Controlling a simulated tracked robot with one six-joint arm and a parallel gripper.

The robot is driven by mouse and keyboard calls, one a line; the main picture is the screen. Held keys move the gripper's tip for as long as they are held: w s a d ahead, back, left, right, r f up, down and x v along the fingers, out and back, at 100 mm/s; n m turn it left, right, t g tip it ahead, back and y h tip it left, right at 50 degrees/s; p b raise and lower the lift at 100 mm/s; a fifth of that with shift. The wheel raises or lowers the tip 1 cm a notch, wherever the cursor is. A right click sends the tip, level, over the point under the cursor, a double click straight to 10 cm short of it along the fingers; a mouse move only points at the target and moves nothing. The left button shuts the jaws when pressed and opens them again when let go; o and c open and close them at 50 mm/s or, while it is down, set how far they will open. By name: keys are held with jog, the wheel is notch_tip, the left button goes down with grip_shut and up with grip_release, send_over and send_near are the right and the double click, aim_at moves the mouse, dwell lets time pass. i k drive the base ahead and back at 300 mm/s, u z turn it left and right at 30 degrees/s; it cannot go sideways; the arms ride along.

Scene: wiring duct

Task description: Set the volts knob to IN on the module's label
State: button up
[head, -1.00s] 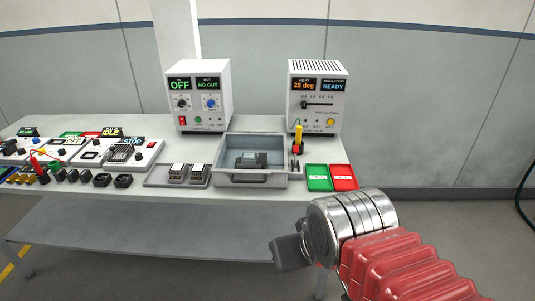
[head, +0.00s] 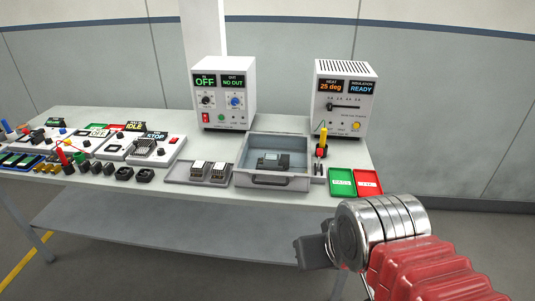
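A white supply box (head: 223,72) stands at the back of the bench, its displays reading OFF and NO OUT. On its front are a black knob (head: 206,101) and a blue knob (head: 236,101); their captions are too small to read, so I cannot tell which is volts. A dark module (head: 272,161) lies in an open grey drawer-like tray (head: 271,181); no label on it is readable. My gripper (head: 311,252) is in front of the bench, low and right, well apart from the box. Its fingers are seen too poorly to judge their opening.
A second white box (head: 344,98) reads 25 deg and READY. A yellow-handled tool (head: 322,141) stands before it, beside green (head: 342,182) and red (head: 368,182) trays. Two small blocks sit in a grey tray (head: 182,173). Several switch panels and loose parts crowd the left bench.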

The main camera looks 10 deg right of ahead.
aim_at(206, 99)
jog(key=i, duration=0.9)
jog(key=u, duration=0.2)
jog(key=k, duration=0.55)
jog(key=u, duration=0.5)
jog(key=k, duration=0.75)
jog(key=u, duration=0.8)
jog(key=i, duration=0.85)
jog(key=u, duration=0.55)
jog(key=i, duration=0.75)
jog(key=z, duration=0.05)
